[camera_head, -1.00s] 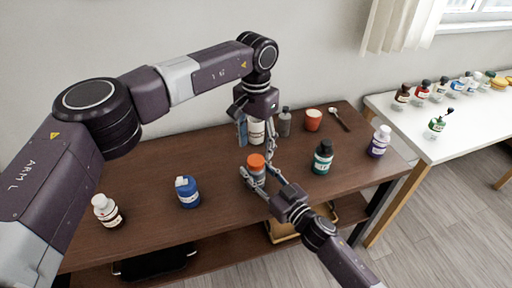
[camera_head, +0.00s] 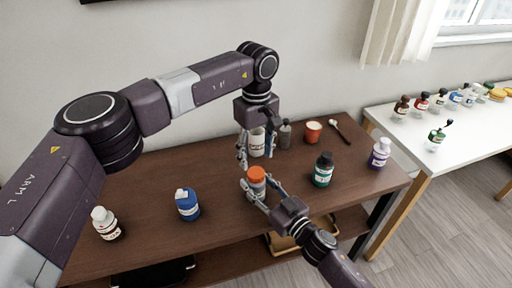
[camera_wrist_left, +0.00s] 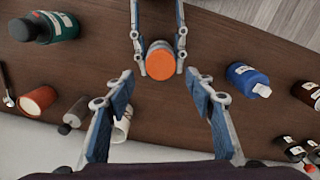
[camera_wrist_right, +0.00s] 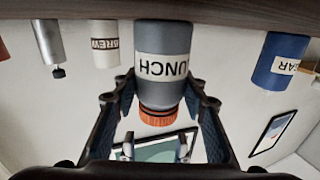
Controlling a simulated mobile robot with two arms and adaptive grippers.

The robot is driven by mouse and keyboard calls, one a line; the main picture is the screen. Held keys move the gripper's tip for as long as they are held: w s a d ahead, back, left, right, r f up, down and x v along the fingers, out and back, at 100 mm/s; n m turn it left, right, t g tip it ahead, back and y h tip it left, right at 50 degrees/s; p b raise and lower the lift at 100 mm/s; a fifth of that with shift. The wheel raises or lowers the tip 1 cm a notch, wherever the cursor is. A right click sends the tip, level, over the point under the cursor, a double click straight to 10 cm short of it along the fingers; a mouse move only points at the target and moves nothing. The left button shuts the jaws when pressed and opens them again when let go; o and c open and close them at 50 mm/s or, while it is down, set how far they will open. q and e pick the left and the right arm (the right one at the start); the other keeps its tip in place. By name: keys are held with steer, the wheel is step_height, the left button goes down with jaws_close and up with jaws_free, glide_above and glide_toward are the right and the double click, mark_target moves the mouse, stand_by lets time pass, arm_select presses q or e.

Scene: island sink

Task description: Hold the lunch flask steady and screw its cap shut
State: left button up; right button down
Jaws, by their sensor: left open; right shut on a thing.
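The lunch flask (camera_head: 257,188) is grey with a pale label and an orange cap (camera_head: 256,174) on its top. It stands upright on the dark table, near its middle. My right gripper (camera_head: 258,193) is shut around the flask body from the front right. In the right wrist view the flask (camera_wrist_right: 163,38) is upside down, its LUNCH label between the fingers. My left gripper (camera_head: 256,160) is open, pointing down, above and behind the cap and apart from it. The left wrist view shows the round cap top (camera_wrist_left: 160,62) beyond the open fingers. How tightly the cap sits cannot be told.
A white mug (camera_head: 257,147) and a grey bottle (camera_head: 285,134) stand behind the flask. A blue bottle (camera_head: 187,205) is to the left, a green bottle (camera_head: 322,172) to the right. An orange cup (camera_head: 313,131) and spoon are at the back. Bare table lies left of the flask.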

arm_select(q)
steer(key=n, duration=0.5)
steer(key=shift+r, duration=0.2)
steer(key=n, duration=0.3)
steer(key=shift+r+n, duration=0.1)
steer(key=shift+n, duration=0.2)
steer(key=n, duration=0.3)
steer(key=shift+r, duration=0.1)
steer(key=n, duration=0.5)
steer(key=shift+r+n, duration=0.2)
steer(key=shift+n, duration=0.1)
steer(key=n, duration=0.5)
steer(key=shift+r, duration=0.15)
steer(key=n, duration=0.3)
steer(key=shift+r, duration=0.1)
steer(key=n, duration=0.7)
steer(key=shift+r, duration=0.25)
